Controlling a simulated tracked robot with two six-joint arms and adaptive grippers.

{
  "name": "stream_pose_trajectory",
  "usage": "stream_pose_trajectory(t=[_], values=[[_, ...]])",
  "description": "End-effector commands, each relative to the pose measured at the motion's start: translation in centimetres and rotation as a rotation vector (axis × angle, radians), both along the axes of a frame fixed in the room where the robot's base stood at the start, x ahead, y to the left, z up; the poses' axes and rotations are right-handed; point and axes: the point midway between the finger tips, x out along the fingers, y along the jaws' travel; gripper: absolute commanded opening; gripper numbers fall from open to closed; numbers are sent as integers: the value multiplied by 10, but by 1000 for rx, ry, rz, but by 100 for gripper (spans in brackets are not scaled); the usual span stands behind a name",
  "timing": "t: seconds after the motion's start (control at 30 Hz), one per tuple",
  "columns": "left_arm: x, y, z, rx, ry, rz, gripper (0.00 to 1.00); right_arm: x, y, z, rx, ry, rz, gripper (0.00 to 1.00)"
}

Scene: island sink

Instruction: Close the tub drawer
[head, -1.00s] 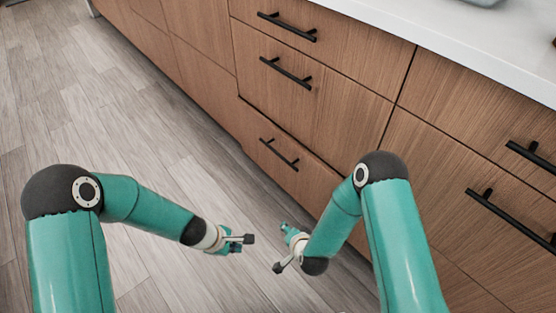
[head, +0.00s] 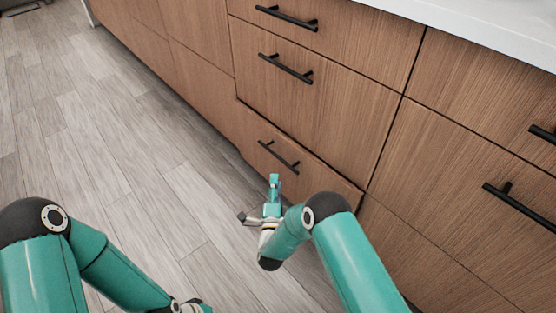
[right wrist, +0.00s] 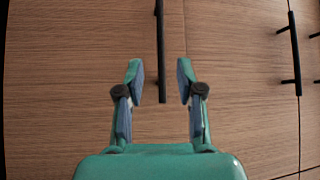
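The lowest wooden drawer (head: 320,178) in the left column of the cabinet has a black bar handle (head: 278,157). Its front stands slightly proud of the fronts around it, with a dark gap along its top edge. My right gripper (head: 258,202) is low in front of this drawer, below its handle, open and empty. In the right wrist view the open fingers (right wrist: 160,82) face the wood, with a black handle (right wrist: 161,45) seen upright between and beyond them. My left gripper (head: 186,305) is mostly cut off at the bottom edge of the head view.
Two more drawers with black handles (head: 286,68) are above it, shut. More drawer fronts (head: 450,165) are to the right, under a white countertop (head: 460,30). The wood-plank floor (head: 120,150) on the left is clear.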

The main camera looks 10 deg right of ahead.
Motion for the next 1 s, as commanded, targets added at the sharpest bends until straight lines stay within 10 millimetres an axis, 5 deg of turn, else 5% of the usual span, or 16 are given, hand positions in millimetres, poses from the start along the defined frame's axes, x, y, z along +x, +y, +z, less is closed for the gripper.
stream_pose_trajectory(t=[0.3, 0.5, 0.97, 1.0], values=[[0, 0, -31, 0, 0, 1, 0, 67, -14, 6, 0, -3, -3, 37], [0, 0, -41, 0, 1, 2, 0, 94, -19, 10, -1, 0, 0, 37], [0, 0, -44, 0, 1, 2, 0, 105, -21, 14, -2, 2, 0, 37], [0, 0, -44, 0, 1, 2, 0, 105, -21, 14, -2, 2, 0, 30]])
